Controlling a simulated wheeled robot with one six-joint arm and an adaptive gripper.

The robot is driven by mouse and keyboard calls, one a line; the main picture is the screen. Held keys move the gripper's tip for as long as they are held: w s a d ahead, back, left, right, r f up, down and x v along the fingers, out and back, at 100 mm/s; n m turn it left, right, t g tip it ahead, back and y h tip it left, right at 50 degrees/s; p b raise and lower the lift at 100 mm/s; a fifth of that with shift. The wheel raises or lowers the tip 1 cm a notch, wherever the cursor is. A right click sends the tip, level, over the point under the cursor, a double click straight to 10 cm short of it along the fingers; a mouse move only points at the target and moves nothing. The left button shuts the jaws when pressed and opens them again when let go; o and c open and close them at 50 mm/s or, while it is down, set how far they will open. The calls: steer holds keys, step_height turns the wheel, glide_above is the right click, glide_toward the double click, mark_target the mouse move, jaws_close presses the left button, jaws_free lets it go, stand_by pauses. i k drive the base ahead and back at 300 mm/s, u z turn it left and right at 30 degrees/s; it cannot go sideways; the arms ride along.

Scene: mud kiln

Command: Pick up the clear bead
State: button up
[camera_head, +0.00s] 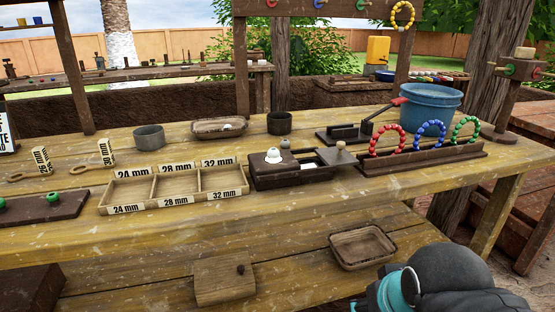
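I cannot single out a clear bead with certainty. A pale, whitish bead (273,155) sits on the dark wooden box (285,180) at the middle of the table, with a small grey round knob or bead (284,143) just behind it. More whitish pieces (308,166) show in the box's opening. Another small pale bead (227,126) lies in the shallow wooden tray (205,133) at the back. My gripper's fingers are not in view. Only a dark, rounded part of my arm with a teal band shows at the bottom right, apart from the table objects.
A three-compartment sorting tray (130,208) marked 24, 28 and 32 mm looks empty. Bead rings stand in a dark rack (425,158) beside a blue bucket (430,112). A board with green beads (40,208) is at left. A lower shelf holds an empty tray (345,263).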

mark_target(273, 154)
steer(key=z, duration=1.85)
steer(key=k, duration=0.95)
steer(key=u, duration=1.25)
steer(key=i, duration=0.5)
